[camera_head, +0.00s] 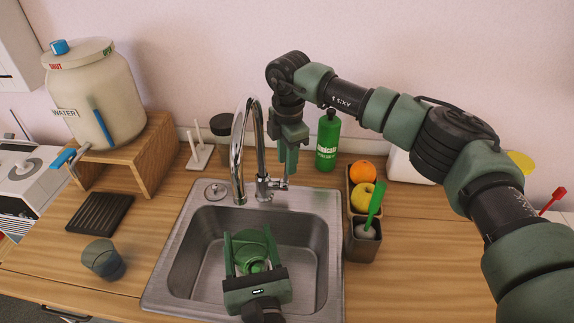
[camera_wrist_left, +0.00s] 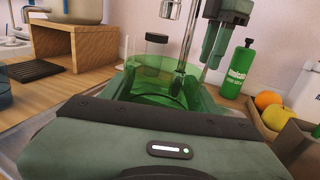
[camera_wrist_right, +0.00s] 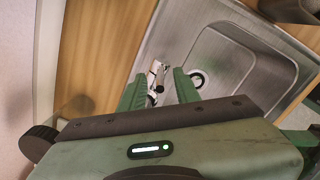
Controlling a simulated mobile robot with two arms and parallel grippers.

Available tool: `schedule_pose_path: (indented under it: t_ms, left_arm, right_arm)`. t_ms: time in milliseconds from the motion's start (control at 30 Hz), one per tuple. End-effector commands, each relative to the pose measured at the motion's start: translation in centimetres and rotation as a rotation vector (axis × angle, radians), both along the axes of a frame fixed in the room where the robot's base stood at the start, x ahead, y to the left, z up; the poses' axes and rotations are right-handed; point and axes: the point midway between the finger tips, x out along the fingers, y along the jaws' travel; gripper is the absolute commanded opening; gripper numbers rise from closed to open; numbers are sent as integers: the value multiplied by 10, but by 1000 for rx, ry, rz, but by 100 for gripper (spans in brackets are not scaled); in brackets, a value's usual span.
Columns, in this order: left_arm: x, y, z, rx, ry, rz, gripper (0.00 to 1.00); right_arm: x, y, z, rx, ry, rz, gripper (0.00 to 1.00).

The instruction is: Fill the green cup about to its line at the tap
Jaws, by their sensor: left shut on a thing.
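The translucent green cup (camera_head: 250,248) is upright over the sink basin in the head view. My left gripper (camera_head: 252,245) is shut on it, one finger on each side. In the left wrist view the cup (camera_wrist_left: 165,78) shows a dark curved line; I cannot tell the water level. The chrome tap (camera_head: 240,150) has its spout end just above and behind the cup; I see no clear stream. My right gripper (camera_head: 288,165) points down at the tap's handle side. In the right wrist view its fingers (camera_wrist_right: 159,90) are apart, with a tap part (camera_wrist_right: 156,78) between them.
The steel sink (camera_head: 185,255) lies below the cup. A grey-blue cup (camera_head: 102,258) and black rack (camera_head: 100,214) are at left, below the water dispenser (camera_head: 95,100).

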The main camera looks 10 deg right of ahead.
Motion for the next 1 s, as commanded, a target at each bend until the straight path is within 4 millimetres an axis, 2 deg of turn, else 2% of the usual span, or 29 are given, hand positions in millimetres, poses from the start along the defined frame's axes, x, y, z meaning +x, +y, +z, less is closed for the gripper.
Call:
schedule_pose_path:
  t_ms: [100,200,533,633,667,1000]
  left_arm:
    - [0,0,0,0,0,0,20]
    - [0,0,0,0,0,0,20]
    - [0,0,0,0,0,0,20]
    - [0,0,0,0,0,0,20]
    - [0,0,0,0,0,0,20]
    - [0,0,0,0,0,0,20]
  right_arm:
    - [0,0,-15,0,1,0,32]
    - [1,0,-21,0,-1,0,32]
    - [1,0,-24,0,-1,1,32]
    - [1,0,-24,0,-1,1,4]
    - [1,0,-24,0,-1,1,0]
    - [1,0,-24,1,-2,1,0]
